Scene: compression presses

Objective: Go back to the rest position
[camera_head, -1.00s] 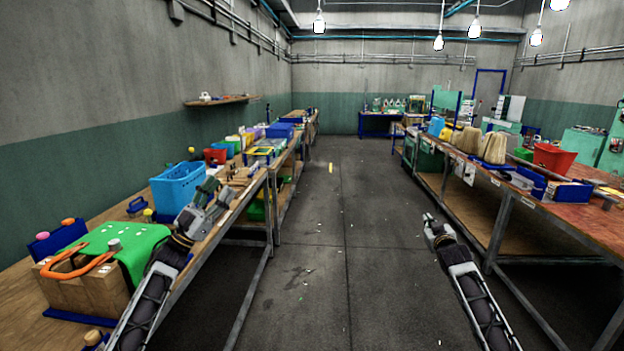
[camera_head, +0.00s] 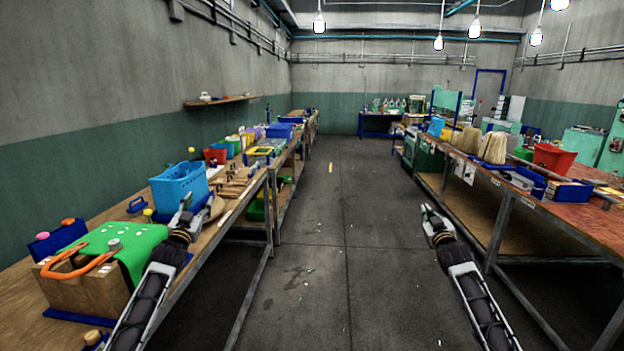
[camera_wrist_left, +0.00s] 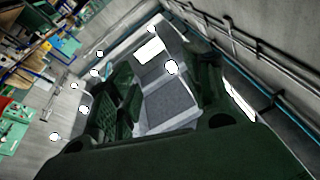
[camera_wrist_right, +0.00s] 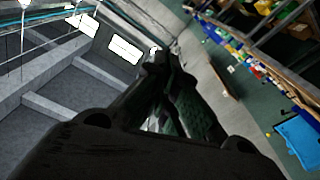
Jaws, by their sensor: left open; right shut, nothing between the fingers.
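My left gripper (camera_head: 187,212) is raised at the edge of the left workbench, in front of the blue basket. In the left wrist view its fingers (camera_wrist_left: 150,95) stand apart with only ceiling and lamps between them, so it is open and empty. My right gripper (camera_head: 428,216) is over the aisle floor, left of the right workbench and clear of it. In the right wrist view its fingers (camera_wrist_right: 165,85) are close together with nothing held. Both grippers point up and away from the benches' contents.
The left workbench (camera_head: 225,230) carries a blue basket (camera_head: 178,187), and a wooden box with a green cover (camera_head: 130,243) and orange handle. The right workbench (camera_head: 570,222) carries a red bin (camera_head: 553,158) and blue trays. The aisle floor (camera_head: 330,270) between them is free.

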